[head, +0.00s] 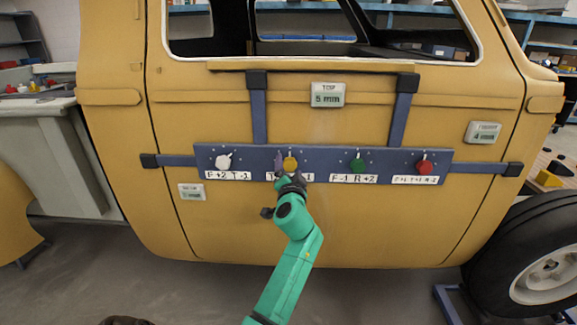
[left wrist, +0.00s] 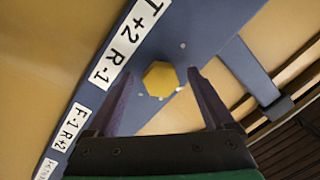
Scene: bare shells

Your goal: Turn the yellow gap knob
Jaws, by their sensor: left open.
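The yellow gap knob (head: 290,163) is on a blue panel bar (head: 325,160) across a yellow car door. It also shows in the left wrist view (left wrist: 160,79) as a six-sided knob above a label reading T+2 R-1. My left gripper (head: 291,171) is at this knob, its purple fingers apart. In the left wrist view the fingers (left wrist: 163,76) stand on either side of the knob, with gaps visible. I cannot tell how deep they reach. My right gripper is not in view.
A white knob (head: 223,162) is left of the yellow one; a green knob (head: 357,166) and a red knob (head: 424,168) are right. Displays include one reading 5 mm (head: 328,95) above and one reading 4 mm (head: 483,132) at right. A wheel (head: 543,275) stands at lower right.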

